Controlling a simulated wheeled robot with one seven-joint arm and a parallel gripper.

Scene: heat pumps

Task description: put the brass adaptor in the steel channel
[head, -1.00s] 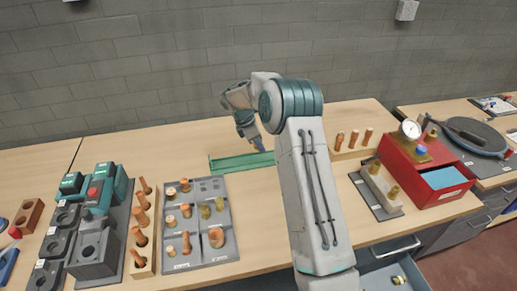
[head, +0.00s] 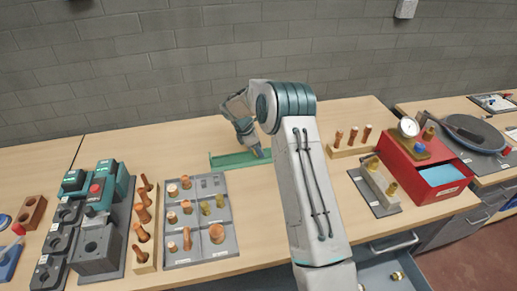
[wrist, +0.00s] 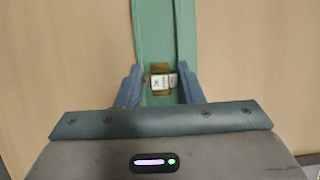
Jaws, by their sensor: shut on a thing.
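The channel (head: 228,161) is a long green trough lying on the wooden bench near the wall in the head view. It also runs up the middle of the wrist view (wrist: 151,30). My gripper (head: 258,153) points down at the right part of the channel. In the wrist view my gripper (wrist: 159,83) is shut on the brass adaptor (wrist: 159,70), a small brass piece with a white label band. The adaptor appears over the channel, between its sides. I cannot tell whether it touches the channel floor. The adaptor is hidden in the head view.
A grey compartment tray (head: 200,252) with several fittings lies in front of the channel. A wooden rack of copper pieces (head: 348,151) and a red box (head: 421,192) stand to the right. Green-and-grey machines (head: 99,245) stand at left.

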